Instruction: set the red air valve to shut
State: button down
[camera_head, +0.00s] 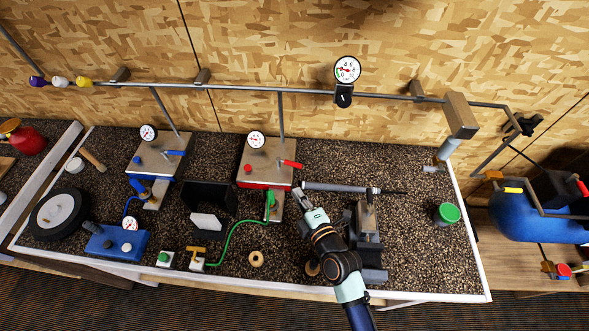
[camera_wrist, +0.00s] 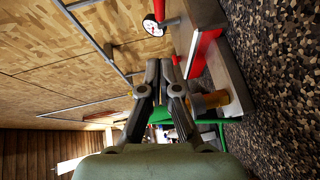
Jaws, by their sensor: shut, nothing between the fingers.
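The red air valve shows as a red lever (camera_head: 292,164) at the right side of the metal box (camera_head: 262,160) with the red base. The lever sticks out sideways to the right. My gripper (camera_head: 298,189) is shut and empty, in front of and slightly right of the box, a little nearer than the lever. In the wrist view my closed fingers (camera_wrist: 164,68) point towards the red-edged box (camera_wrist: 197,18). A red part (camera_wrist: 159,10) near the gauge is cut by the frame's top; I cannot tell whether it is the lever.
A grey club shaft (camera_head: 340,188) lies right of my gripper, by a vise (camera_head: 367,222). A green hose (camera_head: 232,236) and its fitting (camera_head: 270,204) lie left. A similar box with a blue lever (camera_head: 175,153) stands further left. Bare bench (camera_head: 430,260) lies right.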

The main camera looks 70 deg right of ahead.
jog(key=w+d, duration=0.1)
jog(key=d, duration=0.1)
jog(key=w+d+f, duration=0.1)
jog(key=w+d, duration=0.1)
jog(key=d, duration=0.1)
jog(key=w+d+b, duration=0.1)
jog(key=d, duration=0.2)
jog(key=shift+w+f, duration=0.25)
jog(key=shift+f, duration=0.05)
jog(key=shift+a, duration=0.1)
